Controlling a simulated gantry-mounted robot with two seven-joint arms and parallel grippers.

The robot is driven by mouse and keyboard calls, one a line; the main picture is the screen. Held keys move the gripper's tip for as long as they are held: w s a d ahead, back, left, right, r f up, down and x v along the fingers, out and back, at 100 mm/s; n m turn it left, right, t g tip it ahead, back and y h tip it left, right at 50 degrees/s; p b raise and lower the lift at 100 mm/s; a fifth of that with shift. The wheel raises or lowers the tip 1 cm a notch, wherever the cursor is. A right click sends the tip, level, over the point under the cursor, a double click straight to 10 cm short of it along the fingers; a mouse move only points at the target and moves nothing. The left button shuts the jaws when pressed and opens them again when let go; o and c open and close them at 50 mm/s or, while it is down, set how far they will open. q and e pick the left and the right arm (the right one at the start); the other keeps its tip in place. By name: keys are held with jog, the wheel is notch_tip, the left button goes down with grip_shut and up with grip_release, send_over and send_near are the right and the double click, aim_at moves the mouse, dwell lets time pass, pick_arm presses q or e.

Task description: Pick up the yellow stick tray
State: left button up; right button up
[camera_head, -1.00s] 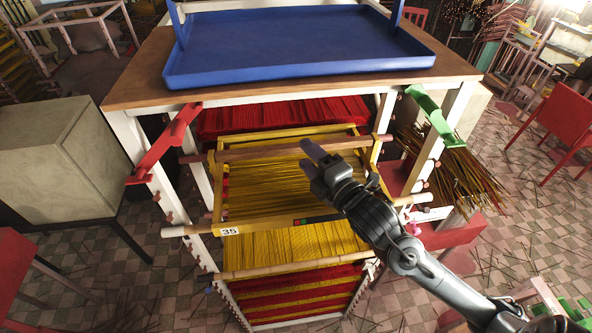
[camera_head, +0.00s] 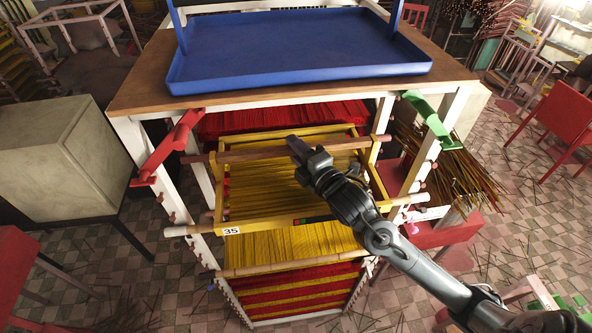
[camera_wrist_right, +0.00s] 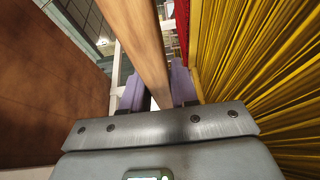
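The yellow stick tray (camera_head: 270,225) has a yellow frame, a "35" label at its front left and yellow sticks inside. It sits in the white rack below the blue tray. A wooden bar (camera_head: 240,153) crosses above it. My right gripper (camera_head: 294,143) is over the tray, at this bar. In the right wrist view its two purple fingers (camera_wrist_right: 157,92) are apart, with the wooden bar (camera_wrist_right: 143,45) passing between them. The yellow sticks (camera_wrist_right: 250,75) lie to the right there. I cannot tell whether the fingers touch the bar. My left gripper is not in view.
A blue tray (camera_head: 300,50) stands on the wooden rack top (camera_head: 135,90). A red bracket (camera_head: 170,145) and a green bracket (camera_head: 430,118) flank the rack front. More red and yellow stick trays fill it above and below. A grey box (camera_head: 50,160) stands left.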

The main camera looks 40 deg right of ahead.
grip_shut()
jog(key=shift+r, duration=0.1)
jog(key=shift+r, duration=0.1)
notch_tip(320, 180, up, 10)
jog(key=shift+f, duration=0.1)
dwell(0.4)
